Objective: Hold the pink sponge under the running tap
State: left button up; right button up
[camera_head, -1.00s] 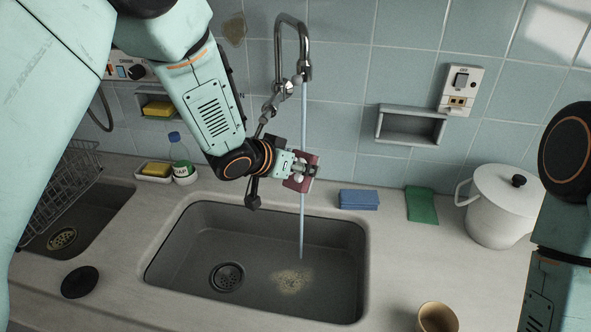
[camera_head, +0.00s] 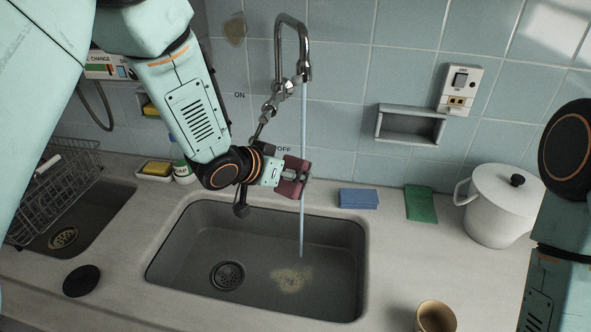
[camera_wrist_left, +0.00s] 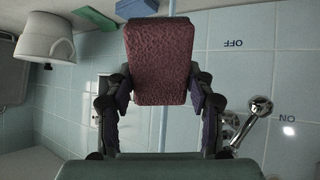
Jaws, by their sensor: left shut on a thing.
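My left gripper (camera_head: 299,180) is shut on the pink sponge (camera_head: 291,188), above the back of the sink (camera_head: 190,215). The sponge (camera_wrist_left: 160,62) fills the space between the fingers in the left wrist view. The chrome tap (camera_head: 292,50) runs a thin blue stream (camera_head: 303,120) down to the basin floor. In the head view the stream lines up with the sponge's right edge. In the wrist view it shows above and below the sponge, which hides its middle. I cannot tell whether they touch. My right gripper is out of view.
A tan cup (camera_head: 437,317) is at the front.

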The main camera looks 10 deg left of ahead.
aim_at(291, 188)
pick_arm(q)
jog(key=shift+s+a, duration=0.2)
jog(key=shift+s, duration=1.15)
jog(key=shift+s+a, duration=0.15)
jog(key=shift+s, duration=1.15)
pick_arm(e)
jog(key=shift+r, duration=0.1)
